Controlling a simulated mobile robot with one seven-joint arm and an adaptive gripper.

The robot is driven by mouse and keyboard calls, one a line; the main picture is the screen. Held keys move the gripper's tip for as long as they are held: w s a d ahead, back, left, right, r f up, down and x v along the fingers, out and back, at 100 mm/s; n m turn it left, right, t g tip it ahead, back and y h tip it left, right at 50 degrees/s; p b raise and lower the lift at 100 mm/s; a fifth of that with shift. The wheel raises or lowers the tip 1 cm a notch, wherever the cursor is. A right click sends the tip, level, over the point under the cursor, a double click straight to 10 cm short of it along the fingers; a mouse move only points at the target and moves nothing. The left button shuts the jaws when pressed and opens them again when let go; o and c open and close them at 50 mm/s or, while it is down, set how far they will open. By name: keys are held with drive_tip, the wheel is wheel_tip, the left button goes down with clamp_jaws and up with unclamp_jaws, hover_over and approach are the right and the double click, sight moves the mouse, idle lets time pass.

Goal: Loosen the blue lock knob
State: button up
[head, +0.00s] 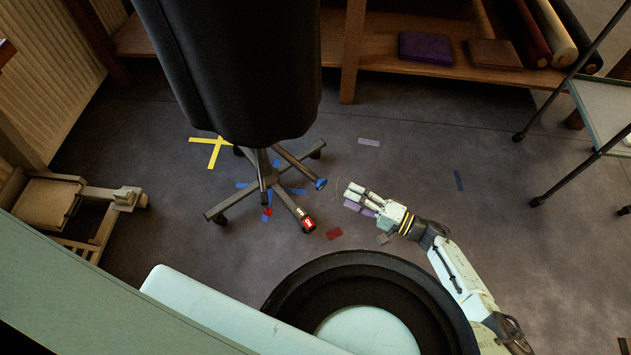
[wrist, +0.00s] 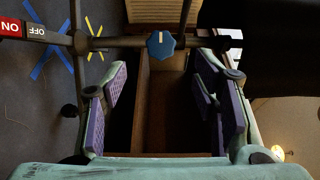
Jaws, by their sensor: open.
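The blue lock knob (wrist: 161,45) is lobed, with a pale mark at its top. In the wrist view it sits on a dark bar, centred ahead of my gripper (wrist: 162,72). My gripper is open, with purple finger pads on either side and nothing between them. The knob appears just beyond the fingertips; I see no contact. In the head view a blue knob (head: 320,184) shows at the end of a stand leg, below a black-draped form (head: 240,70). My gripper (head: 350,195) is right of and slightly below it, pointing left.
A red switch piece (head: 308,222) sits on another stand leg; ON and OFF labels (wrist: 22,29) show at left in the wrist view. A wooden shelf (head: 420,70) holds fabric rolls behind. A trolley (head: 604,110) stands right. Floor around my gripper carries flat tape marks.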

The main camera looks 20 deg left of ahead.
sight(323, 185)
drive_tip(key=a, duration=0.3)
drive_tip(key=a+p, duration=0.1)
drive_tip(key=a, duration=0.3)
drive_tip(key=w+a, duration=0.1)
drive_tip(key=a, duration=0.2)
drive_tip(key=shift+a+p, duration=0.2)
drive_tip(key=shift+p, duration=0.15)
drive_tip(key=shift+c, duration=0.5)
drive_tip(key=c, duration=1.1)
